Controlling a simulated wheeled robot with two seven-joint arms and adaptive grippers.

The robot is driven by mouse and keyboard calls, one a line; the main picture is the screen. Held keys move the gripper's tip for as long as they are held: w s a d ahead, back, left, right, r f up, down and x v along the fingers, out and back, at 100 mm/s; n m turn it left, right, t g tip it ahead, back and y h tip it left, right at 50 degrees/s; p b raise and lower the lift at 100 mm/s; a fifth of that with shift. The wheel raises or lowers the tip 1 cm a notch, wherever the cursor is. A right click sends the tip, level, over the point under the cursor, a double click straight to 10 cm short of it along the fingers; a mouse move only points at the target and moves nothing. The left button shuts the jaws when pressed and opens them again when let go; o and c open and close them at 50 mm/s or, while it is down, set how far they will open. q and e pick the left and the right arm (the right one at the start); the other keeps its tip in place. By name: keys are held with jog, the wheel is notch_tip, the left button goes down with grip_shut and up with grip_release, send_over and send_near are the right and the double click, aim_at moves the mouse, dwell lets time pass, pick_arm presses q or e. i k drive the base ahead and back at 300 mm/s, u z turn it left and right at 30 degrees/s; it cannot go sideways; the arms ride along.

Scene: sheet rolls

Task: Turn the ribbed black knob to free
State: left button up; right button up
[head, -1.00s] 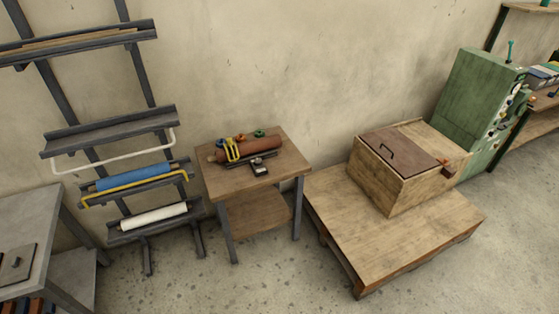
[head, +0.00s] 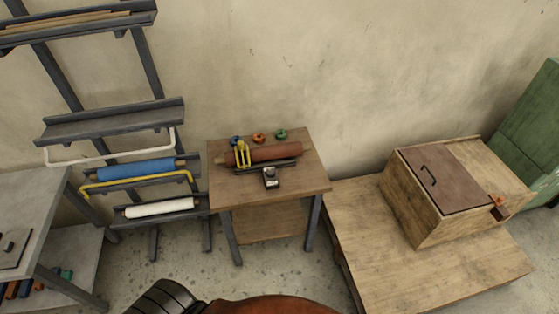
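I cannot make out a ribbed black knob for certain. A small dark knob-like part (head: 8,246) sits on a dark plate on the grey table at the left edge; its ribs are too small to tell. The green machine (head: 527,120) is cut off by the right edge, and most of its control panel is out of view. Neither of my grippers shows. A black segmented part and an orange-brown part at the bottom edge seem to be my own arm.
A small wooden table (head: 318,183) holds a brown roll (head: 275,153), a yellow bracket and small coloured pieces. A rack (head: 110,125) with blue and white rolls stands left of it. A wooden box (head: 410,205) sits on a low platform (head: 380,270). Speckled floor shows between them.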

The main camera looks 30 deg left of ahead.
aim_at(270, 173)
jog(key=u, duration=0.3)
jog(key=i, duration=0.75)
jog(key=u, duration=1.15)
jog(key=i, duration=0.65)
jog(key=u, duration=0.6)
